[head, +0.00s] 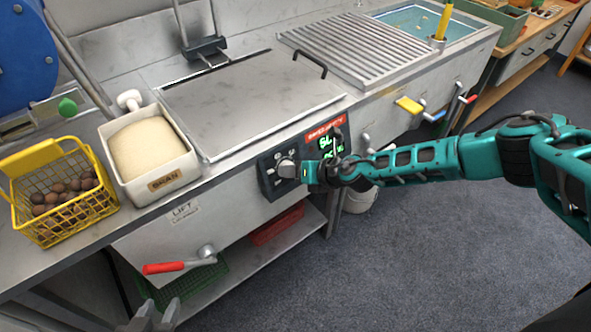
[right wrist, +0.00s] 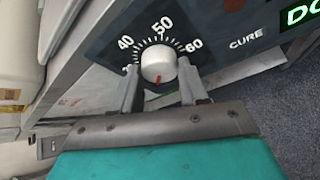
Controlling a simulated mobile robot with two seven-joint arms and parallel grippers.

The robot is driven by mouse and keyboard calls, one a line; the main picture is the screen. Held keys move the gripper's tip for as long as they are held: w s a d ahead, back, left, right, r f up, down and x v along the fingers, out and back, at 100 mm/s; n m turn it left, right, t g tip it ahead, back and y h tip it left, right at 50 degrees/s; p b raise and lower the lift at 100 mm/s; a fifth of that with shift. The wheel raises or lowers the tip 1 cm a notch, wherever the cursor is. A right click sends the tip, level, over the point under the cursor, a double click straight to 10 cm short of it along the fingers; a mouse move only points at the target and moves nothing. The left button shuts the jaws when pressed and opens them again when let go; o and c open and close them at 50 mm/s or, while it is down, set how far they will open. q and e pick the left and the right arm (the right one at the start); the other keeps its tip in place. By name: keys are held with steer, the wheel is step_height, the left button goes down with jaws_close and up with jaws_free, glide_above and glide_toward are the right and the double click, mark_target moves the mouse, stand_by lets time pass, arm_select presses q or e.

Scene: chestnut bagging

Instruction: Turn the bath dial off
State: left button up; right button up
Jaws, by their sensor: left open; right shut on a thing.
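The bath dial (head: 285,168) is a pale round knob on the dark control panel (head: 268,182) at the front of the metal bath. In the right wrist view the dial (right wrist: 158,65) shows a scale marked 40, 50 and 60. A red mark on the knob is at its lower edge, on the side away from the 50. My right gripper (head: 296,171) reaches the dial from the right and is shut on it, one finger on each side in the right wrist view (right wrist: 163,88). My left gripper (head: 158,314) is open and empty at the lower left, below the counter.
A green-lit display (head: 331,145) sits right of the dial. A bran box (head: 160,190) and a yellow basket (head: 33,232) of chestnuts stand left on the counter. A red-handled lift lever (head: 165,267) sticks out below the dial's left. The floor at right is clear.

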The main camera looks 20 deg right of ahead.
steer(key=shift+n, duration=0.3)
stand_by(0.5)
steer(key=o, duration=1.1)
steer(key=shift+c, duration=0.2)
steer(key=v, duration=1.3)
steer(key=shift+w+a, duration=0.1)
steer(key=shift+a, duration=0.05)
